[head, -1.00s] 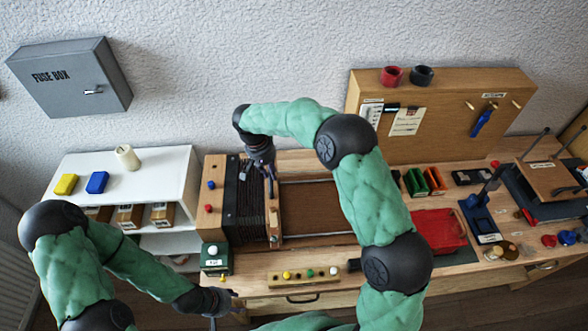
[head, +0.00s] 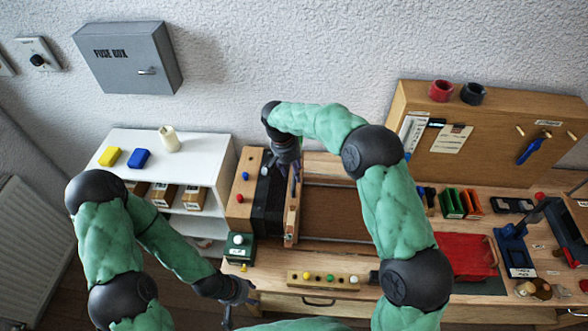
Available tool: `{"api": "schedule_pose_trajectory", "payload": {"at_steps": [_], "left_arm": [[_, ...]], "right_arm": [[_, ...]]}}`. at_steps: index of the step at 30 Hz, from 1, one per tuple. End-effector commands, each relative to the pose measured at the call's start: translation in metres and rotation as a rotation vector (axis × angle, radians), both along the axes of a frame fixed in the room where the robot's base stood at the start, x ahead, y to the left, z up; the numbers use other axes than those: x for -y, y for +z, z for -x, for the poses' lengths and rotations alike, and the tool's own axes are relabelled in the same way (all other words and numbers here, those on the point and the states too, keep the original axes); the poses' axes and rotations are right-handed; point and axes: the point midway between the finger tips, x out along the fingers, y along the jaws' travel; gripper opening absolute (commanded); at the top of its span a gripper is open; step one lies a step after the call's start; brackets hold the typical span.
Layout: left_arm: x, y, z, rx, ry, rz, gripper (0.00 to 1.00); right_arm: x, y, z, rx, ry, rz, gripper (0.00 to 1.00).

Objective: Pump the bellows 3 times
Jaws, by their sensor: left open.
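The bellows has black pleats (head: 268,205) between a wooden end block (head: 244,190) with red and blue knobs and an upright wooden board (head: 291,215). The pleats look squeezed narrow. My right gripper (head: 289,172) is at the upper end of the board, pointing down beside the pleats. Its fingers are small and dark, so I cannot tell their opening or whether they grip the board. My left gripper (head: 232,308) is open and empty, low in front of the bench edge, apart from the bellows.
A green box with a white button (head: 238,247) and a strip of coloured buttons (head: 323,279) lie in front of the bellows. A white shelf (head: 200,148) stands to the left. A red tray (head: 465,256) and a tool board (head: 490,140) are to the right. My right arm crosses the bench.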

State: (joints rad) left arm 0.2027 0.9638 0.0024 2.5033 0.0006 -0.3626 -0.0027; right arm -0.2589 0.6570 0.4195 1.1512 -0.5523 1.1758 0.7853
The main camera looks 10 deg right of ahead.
Motion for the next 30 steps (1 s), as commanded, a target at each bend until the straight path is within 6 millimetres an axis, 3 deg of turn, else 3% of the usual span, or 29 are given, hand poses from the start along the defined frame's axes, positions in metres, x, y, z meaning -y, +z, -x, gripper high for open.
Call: {"api": "schedule_pose_trajectory", "payload": {"at_steps": [14,30], "left_arm": [[0.000,0.000,0.000,0.000,0.000,0.000,0.47],[0.000,0.000,0.000,0.000,0.000,0.000,0.47]], "right_arm": [[-0.001,0.006,-0.001,0.003,0.001,0.000,0.47],[-0.019,0.097,-0.006,0.004,0.002,0.000,0.47]]}}
